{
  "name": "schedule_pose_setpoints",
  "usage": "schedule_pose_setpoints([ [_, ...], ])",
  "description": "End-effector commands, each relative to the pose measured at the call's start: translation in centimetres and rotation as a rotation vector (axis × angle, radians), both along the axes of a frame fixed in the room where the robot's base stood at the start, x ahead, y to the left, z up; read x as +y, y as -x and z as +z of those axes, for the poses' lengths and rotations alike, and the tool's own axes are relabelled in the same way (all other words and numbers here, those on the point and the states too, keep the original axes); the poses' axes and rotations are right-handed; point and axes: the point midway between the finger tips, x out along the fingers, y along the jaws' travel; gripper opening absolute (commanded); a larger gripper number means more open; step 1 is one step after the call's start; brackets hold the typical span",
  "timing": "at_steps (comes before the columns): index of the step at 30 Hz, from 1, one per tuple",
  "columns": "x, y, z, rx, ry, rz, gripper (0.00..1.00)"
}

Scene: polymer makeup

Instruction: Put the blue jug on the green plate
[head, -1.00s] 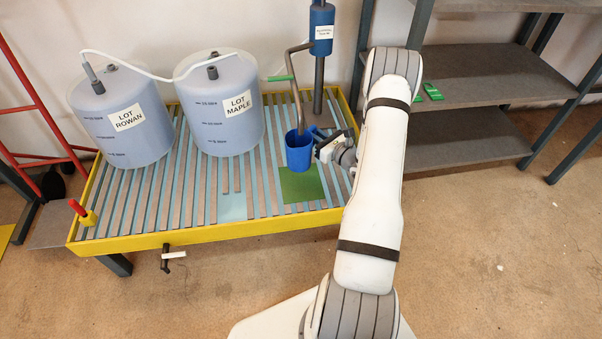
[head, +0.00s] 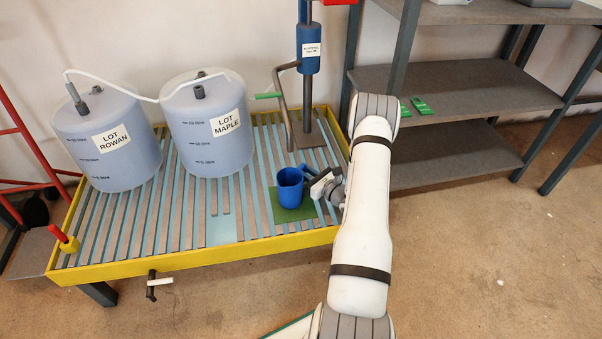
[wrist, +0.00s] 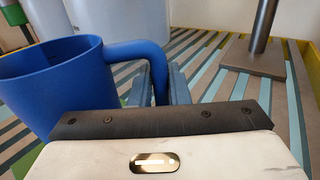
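The blue jug (head: 290,188) is upright over the green plate (head: 292,213) in the head view. It seems to stand on the plate or just above it; I cannot tell which. My gripper (head: 318,184) is at the jug's right side, by its handle. In the wrist view, the jug (wrist: 62,80) fills the left side, and its handle reaches between the two fingers of my gripper (wrist: 162,82). The fingers look closed around the handle. The jug hides part of the plate.
A yellow-rimmed slatted platform (head: 200,254) bears two large drums, LOT ROWAN (head: 105,145) and LOT MAPLE (head: 207,130). A blue pump on a post (head: 308,50) with a bent spout stands behind the jug. Grey shelves (head: 455,90) stand at the right.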

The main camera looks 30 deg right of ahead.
Motion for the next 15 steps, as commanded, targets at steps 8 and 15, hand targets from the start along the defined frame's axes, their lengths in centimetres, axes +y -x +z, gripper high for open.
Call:
schedule_pose_setpoints([
  [8,-0.05,0.02,0.06,0.000,0.000,-0.001,0.35],
  [15,-0.08,0.03,0.33,0.000,0.001,-0.001,0.35],
])
